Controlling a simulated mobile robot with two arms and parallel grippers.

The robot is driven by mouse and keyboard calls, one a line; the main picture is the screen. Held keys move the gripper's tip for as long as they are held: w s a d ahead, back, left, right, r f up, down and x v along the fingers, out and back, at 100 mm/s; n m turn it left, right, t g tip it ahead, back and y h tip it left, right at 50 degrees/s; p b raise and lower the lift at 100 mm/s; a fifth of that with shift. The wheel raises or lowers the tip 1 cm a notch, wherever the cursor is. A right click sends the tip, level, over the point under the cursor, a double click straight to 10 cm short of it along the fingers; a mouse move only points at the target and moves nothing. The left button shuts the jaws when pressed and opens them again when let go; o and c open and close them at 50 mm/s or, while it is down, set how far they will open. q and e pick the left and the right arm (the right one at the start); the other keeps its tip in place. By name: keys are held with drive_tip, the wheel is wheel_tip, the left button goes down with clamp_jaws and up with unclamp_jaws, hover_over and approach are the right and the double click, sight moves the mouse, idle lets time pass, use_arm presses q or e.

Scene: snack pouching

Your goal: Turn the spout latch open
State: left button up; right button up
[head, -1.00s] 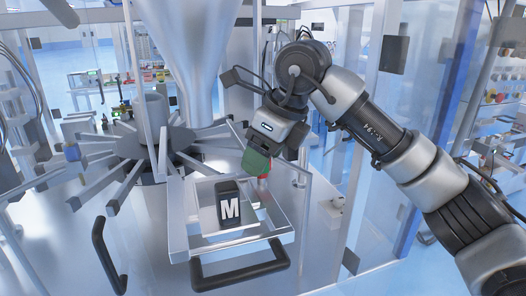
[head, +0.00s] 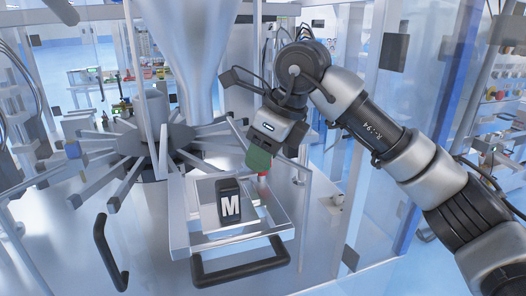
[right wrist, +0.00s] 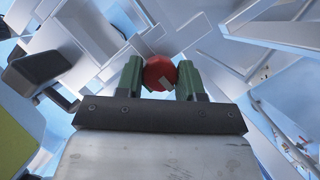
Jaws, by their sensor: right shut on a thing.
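My right gripper (head: 261,170) reaches into the machine from the right, above the right side of the metal tray. In the right wrist view its two green fingers (right wrist: 160,78) are shut on a round red knob (right wrist: 160,71), one finger on each side. In the head view only a small red part (head: 262,185) shows below the green fingers. I take this red part for the spout latch, but its turn position cannot be told. My left gripper is not in view.
A large metal funnel (head: 185,50) and a wheel of radial arms stand to the left. Clear panels and a black door handle (head: 108,250) are close by.

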drive_tip(key=n+g+p, duration=0.1)
drive_tip(key=n, duration=0.1)
drive_tip(key=n+p, duration=0.1)
drive_tip(key=n, duration=0.1)
drive_tip(key=shift+w+r+n+g, duration=0.15)
drive_tip(key=shift+r+n+g, duration=0.05)
drive_tip(key=shift+n+g, duration=0.2)
drive_tip(key=n+g+p, duration=0.1)
drive_tip(key=n+p, duration=0.1)
drive_tip(key=n, duration=0.2)
drive_tip(key=shift+g, duration=0.4)
drive_tip(key=n+g+p, duration=0.1)
drive_tip(key=n+p, duration=0.1)
drive_tip(key=n, duration=0.3)
drive_tip(key=shift+w+h, duration=0.1)
drive_tip(key=shift+h, duration=0.3)
drive_tip(key=shift+a+f+n+g+h+p, duration=0.1)
drive_tip(key=shift+n+g+h+p, duration=0.25)
drive_tip(key=shift+n, duration=0.5)
drive_tip(key=shift+n+g+h+p, duration=0.15)
drive_tip(key=shift+n+h+p, duration=0.2)
drive_tip(key=shift+n, duration=0.5)
drive_tip(key=o, duration=0.9)
drive_tip(key=shift+f, duration=0.15)
